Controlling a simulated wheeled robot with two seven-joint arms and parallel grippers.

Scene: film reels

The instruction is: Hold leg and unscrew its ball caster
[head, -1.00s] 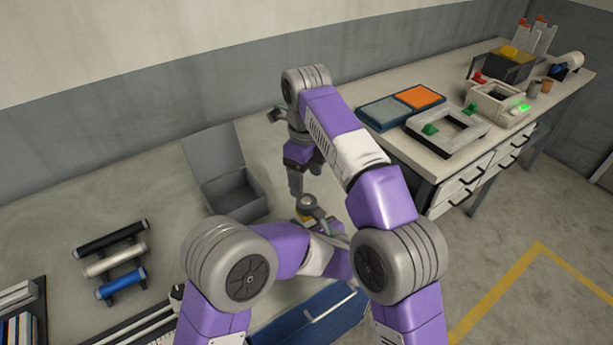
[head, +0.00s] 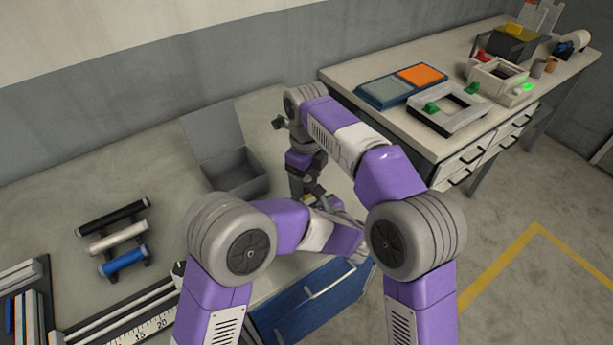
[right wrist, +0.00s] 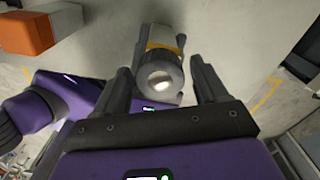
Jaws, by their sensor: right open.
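In the right wrist view the ball caster (right wrist: 160,77) shows end-on, a round grey housing with a shiny ball. A yellow band and a grey body, seemingly the leg (right wrist: 165,38), show behind it. My right gripper (right wrist: 161,66) is open, with one dark finger on each side of the caster and a gap to both. In the head view my right gripper (head: 306,192) points down over the bench near the end of my left arm. My left gripper is mostly hidden there, and its jaws cannot be made out. The leg and caster are largely hidden in the head view.
An open grey box (head: 235,170) stands behind on the bench. Black, white and blue rollers (head: 122,258) lie at the left, near a ruler (head: 150,325). A blue drawer unit (head: 315,300) is at the front. A side table (head: 375,140) with trays and fixtures stands right.

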